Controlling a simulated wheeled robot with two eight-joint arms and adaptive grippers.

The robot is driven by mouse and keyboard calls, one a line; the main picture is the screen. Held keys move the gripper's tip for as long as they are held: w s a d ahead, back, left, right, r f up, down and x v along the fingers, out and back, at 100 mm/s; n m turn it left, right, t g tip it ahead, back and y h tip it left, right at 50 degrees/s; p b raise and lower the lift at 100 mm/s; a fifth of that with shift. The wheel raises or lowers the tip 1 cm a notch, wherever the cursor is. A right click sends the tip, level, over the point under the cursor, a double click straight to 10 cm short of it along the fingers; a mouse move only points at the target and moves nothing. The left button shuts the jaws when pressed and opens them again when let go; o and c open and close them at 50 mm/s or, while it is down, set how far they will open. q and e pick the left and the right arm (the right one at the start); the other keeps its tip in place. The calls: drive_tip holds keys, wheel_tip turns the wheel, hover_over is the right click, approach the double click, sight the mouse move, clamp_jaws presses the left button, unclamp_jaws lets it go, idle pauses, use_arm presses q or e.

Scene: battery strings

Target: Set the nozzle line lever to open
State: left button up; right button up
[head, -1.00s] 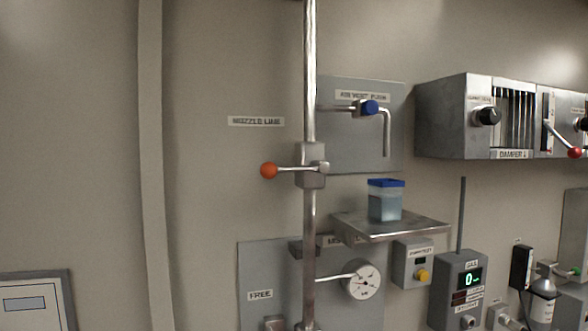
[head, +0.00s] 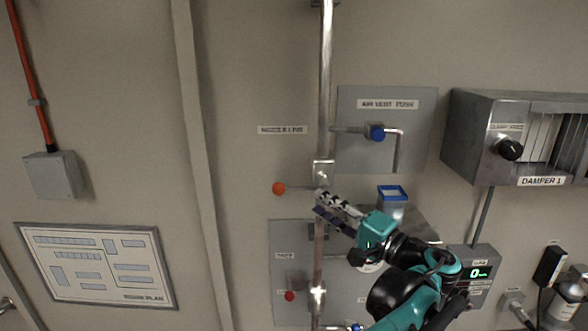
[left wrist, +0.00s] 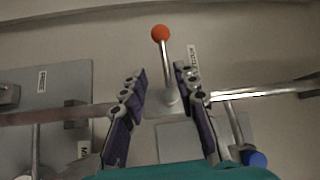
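The nozzle line lever has an orange ball (head: 279,188) and a thin rod. It points left, square to the vertical steel pipe (head: 326,80). The NOZZLE LINE label (head: 283,130) is above it. My left gripper (head: 320,203) is at the pipe just below the valve body (head: 323,170), to the right of the ball. In the left wrist view, my left gripper (left wrist: 161,76) is open, its two fingers apart. The lever's orange ball (left wrist: 160,33) and rod show between and beyond the fingers; I see no clear contact. My right gripper is not in view.
The AIR VENT PUSH panel with its blue knob (head: 376,132) is right of the pipe. A blue-rimmed container (head: 392,194) stands behind my arm. A lower red knob (head: 289,296) is left of the pipe. Bare wall lies left of the lever.

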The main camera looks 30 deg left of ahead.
sight(297, 188)
use_arm(q)
drive_tip(key=x, duration=0.2)
drive_tip(key=p+x, duration=0.1)
drive_tip(key=x, duration=0.5)
drive_tip(key=shift+s+a+r, duration=0.15)
drive_tip(key=shift+a+r, duration=0.05)
drive_tip(key=shift+r, duration=0.1)
clamp_jaws()
